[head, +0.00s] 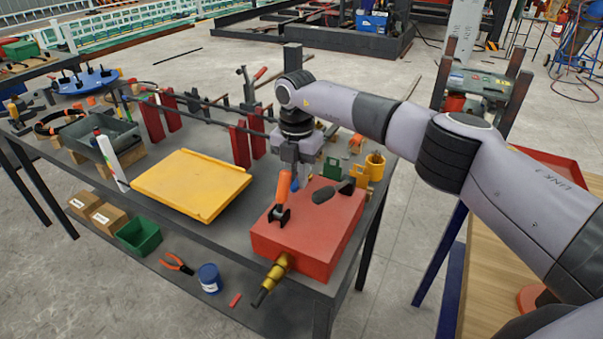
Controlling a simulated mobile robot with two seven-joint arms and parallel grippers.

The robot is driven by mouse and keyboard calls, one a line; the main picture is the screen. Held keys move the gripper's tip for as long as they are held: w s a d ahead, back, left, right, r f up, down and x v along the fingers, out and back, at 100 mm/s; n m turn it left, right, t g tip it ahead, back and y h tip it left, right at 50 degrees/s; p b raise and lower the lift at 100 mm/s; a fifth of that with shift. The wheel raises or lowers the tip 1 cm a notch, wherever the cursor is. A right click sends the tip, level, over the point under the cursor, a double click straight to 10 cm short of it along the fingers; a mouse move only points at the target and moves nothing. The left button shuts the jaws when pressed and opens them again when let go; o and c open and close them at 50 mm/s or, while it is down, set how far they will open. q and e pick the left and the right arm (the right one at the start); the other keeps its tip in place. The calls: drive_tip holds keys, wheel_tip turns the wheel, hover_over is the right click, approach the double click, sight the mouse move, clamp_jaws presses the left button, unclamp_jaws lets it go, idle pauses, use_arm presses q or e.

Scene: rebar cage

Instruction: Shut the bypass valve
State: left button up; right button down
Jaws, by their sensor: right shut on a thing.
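A red box-shaped unit (310,232) stands on the front right corner of the dark workbench. A brass-coloured fitting (275,273) with a dark end sticks out of its front. An orange-handled lever (284,187) stands nearly upright over a dark bracket on top of the unit; I take it as the bypass valve's handle. My right gripper (290,170) points down and is shut on the top of this orange handle. Its fingertips are small and partly hidden. A dark knob or lever (325,194) lies on the unit's top to the right. My left gripper is not in view.
A yellow tray (192,184) lies left of the unit. Red upright posts with bars (238,146) stand behind it. Green blocks and a yellow cup (375,167) are at the back right.

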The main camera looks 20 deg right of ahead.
sight(295, 182)
drive_tip(key=shift+w+r+m, duration=0.1)
drive_tip(key=shift+w+m, duration=0.15)
drive_tip(key=shift+m, duration=0.15)
drive_tip(key=c, duration=1)
unclamp_jaws()
drive_tip(key=shift+c, duration=0.2)
drive_tip(key=shift+a, duration=0.1)
wheel_tip(295, 182, up, 7)
drive_tip(key=shift+r+b, duration=0.1)
drive_tip(key=shift+b, duration=0.3)
